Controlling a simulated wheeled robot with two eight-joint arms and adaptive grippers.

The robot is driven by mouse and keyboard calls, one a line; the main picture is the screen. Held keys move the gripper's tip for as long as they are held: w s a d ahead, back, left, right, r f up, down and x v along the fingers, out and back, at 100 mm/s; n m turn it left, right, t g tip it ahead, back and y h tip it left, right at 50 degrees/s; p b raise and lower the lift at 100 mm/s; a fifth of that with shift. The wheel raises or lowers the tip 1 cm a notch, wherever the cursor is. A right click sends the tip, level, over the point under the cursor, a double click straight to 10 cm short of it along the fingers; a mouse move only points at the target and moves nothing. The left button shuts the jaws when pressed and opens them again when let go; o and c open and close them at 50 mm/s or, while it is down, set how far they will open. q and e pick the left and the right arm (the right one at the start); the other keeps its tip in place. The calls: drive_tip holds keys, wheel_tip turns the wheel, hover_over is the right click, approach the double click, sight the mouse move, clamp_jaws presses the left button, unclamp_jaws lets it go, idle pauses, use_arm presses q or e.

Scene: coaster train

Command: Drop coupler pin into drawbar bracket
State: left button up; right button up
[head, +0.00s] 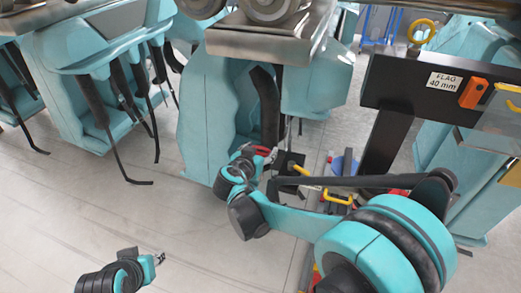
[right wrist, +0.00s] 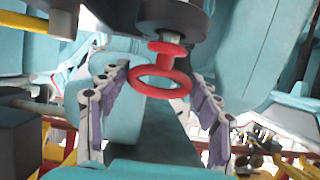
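A red ring-headed pin (right wrist: 160,84), which looks like the coupler pin, shows in the right wrist view. Its stem end meets a dark round part (right wrist: 170,18). My right gripper (right wrist: 160,72) has its fingers spread on both sides of the ring, very near it; no clear grip on it shows. In the head view my right gripper (head: 268,154) is low beside the teal car, with red showing at its fingers. My left gripper (head: 159,258) is over bare floor at the lower left; its finger gap is too small to judge. I cannot make out the drawbar bracket for sure.
A black board (head: 420,85) labelled "FLAG 40 mm" carries a yellow ring (head: 421,31) and an orange block (head: 472,93). Teal coaster cars (head: 215,110) with dark restraints stand along the back. The grey floor (head: 110,215) at the lower left is clear.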

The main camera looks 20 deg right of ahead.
drive_tip(key=o, duration=0.4)
drive_tip(key=shift+o, duration=0.2)
drive_tip(key=v, duration=1.2)
